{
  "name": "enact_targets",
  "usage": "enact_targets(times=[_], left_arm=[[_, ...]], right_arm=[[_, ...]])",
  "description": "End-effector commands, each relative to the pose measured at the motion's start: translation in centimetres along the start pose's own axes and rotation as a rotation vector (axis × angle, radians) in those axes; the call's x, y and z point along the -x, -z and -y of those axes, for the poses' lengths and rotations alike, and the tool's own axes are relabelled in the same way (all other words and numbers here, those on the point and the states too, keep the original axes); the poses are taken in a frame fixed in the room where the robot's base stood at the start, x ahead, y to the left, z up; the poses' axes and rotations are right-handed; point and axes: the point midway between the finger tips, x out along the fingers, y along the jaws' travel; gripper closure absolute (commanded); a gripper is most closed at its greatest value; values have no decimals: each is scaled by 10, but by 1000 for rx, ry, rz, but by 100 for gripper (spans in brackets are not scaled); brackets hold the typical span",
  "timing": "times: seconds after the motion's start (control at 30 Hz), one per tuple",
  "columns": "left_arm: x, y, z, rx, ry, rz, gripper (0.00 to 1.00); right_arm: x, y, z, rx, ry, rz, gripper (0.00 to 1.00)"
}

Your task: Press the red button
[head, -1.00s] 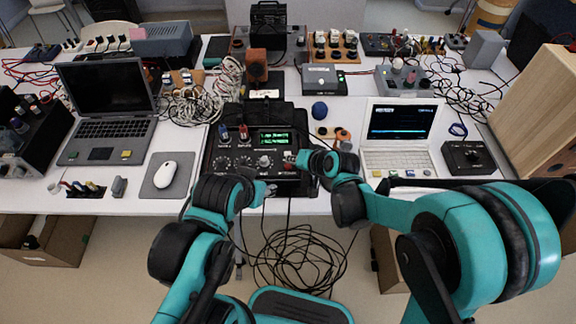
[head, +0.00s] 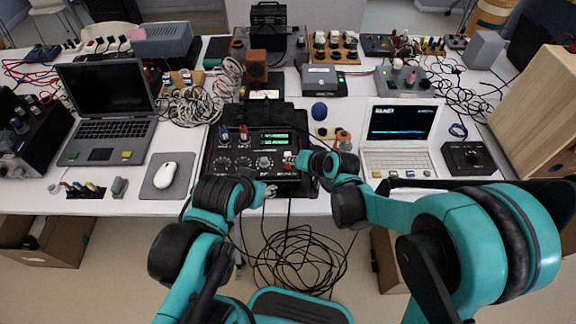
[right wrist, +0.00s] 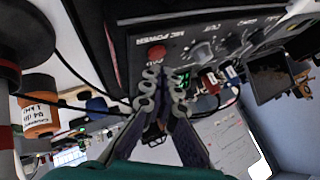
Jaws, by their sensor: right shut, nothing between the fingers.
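The red button (right wrist: 157,53) is round and sits on the black panel beside the "MIC POWER" lettering in the right wrist view. The panel belongs to the black device (head: 225,160) with knobs and a green display at the table's front in the head view. My right gripper (right wrist: 166,82) is shut and empty, its fingertips just below the button in the wrist picture; I cannot tell whether they touch it. In the head view the right gripper (head: 299,160) is at the device's right front, where the button is hard to make out. My left gripper (head: 269,190) is at the table's front edge, its jaws too small to judge.
A dark laptop (head: 110,130) and a mouse (head: 165,174) on a pad stand left of the device. A white laptop (head: 395,160) stands to the right, with a blue ball (head: 319,111) between. Black cables (head: 300,260) hang below the front edge.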

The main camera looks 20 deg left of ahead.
Motion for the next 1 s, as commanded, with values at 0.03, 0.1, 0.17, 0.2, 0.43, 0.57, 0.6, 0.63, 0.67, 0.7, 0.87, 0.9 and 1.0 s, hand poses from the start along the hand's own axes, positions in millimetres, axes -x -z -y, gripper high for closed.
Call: enact_targets(times=[0.03,0.1,0.17,0.2,0.43,0.57,0.6,0.63,0.67,0.7,0.87,0.9,1.0], left_arm=[[-1,-1,0,0,0,0,56],[-3,-2,0,0,0,0,56],[-5,-4,0,0,0,0,56],[-6,-4,0,0,0,0,56],[-7,-5,0,0,0,0,56],[-7,-5,0,0,0,0,56],[-7,-5,0,0,0,0,56],[-7,-5,0,0,0,0,56],[-8,-5,0,0,0,0,56],[-8,-6,0,0,0,0,56],[-10,-7,0,0,0,0,56],[-10,-7,0,0,0,0,56],[-11,-8,0,0,0,0,56]], right_arm=[[-1,0,0,0,0,0,100],[-2,-2,-2,0,0,0,100],[-4,-3,-3,0,0,0,100],[-5,-4,-4,0,0,0,100],[-6,-4,-4,0,0,0,100],[-6,-4,-4,0,0,0,100],[-6,-5,-4,0,0,0,100],[-6,-5,-4,0,0,0,100],[-6,-5,-5,0,0,0,100],[-7,-5,-5,0,0,0,100],[-8,-6,-6,0,0,0,100],[-8,-6,-6,0,0,0,100],[-9,-7,-7,0,0,0,100]])
